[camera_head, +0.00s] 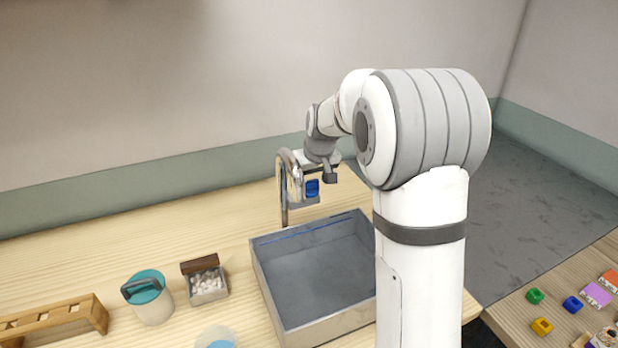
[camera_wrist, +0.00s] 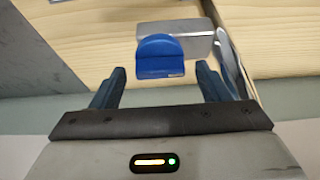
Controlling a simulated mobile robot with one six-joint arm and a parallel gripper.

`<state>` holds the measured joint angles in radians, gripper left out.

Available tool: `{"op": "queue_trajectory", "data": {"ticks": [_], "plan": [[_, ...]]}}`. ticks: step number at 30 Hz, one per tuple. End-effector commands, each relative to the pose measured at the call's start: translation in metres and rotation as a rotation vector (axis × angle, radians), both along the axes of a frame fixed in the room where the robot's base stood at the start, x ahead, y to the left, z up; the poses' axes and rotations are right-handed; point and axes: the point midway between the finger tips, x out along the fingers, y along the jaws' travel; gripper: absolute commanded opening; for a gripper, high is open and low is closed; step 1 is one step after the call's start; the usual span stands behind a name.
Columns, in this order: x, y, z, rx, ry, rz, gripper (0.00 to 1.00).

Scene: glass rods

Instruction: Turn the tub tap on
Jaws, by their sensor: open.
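The tub tap (camera_head: 284,196) is a shiny metal gooseneck behind the grey tub (camera_head: 282,308). Its blue handle (camera_head: 312,188) shows just right of the spout. In the wrist view the blue handle (camera_wrist: 160,50) sits in front of a grey metal block (camera_wrist: 195,40), with the curved metal spout (camera_wrist: 231,58) to the right. My gripper (camera_wrist: 160,75) is open, with one dark blue finger on either side of the handle and a gap to each. I cannot tell how far the handle reaches between the fingers. In the head view my fingers are hard to make out.
Left of the tub stand a box of white pebbles (camera_head: 208,284), a teal-lidded canister (camera_head: 153,303) and a wooden rack (camera_head: 55,322). My arm hides the tub's right side. Small coloured blocks (camera_head: 572,304) lie on another table at right. A wall is behind the tap.

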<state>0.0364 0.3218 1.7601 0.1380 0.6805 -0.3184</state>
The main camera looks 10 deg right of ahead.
Motion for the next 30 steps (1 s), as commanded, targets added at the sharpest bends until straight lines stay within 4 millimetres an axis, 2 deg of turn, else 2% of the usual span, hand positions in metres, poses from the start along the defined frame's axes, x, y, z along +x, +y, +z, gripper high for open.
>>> {"op": "queue_trajectory", "data": {"ticks": [7, 23, 30], "plan": [[0.0001, 0.0006, -0.0006, 0.0, 0.0, 0.001, 0.68], [0.0, 0.0013, -0.0004, 0.0, 0.0, 0.002, 0.25], [0.0001, 0.0011, -0.0013, -0.001, 0.0, 0.022, 0.25]]}}
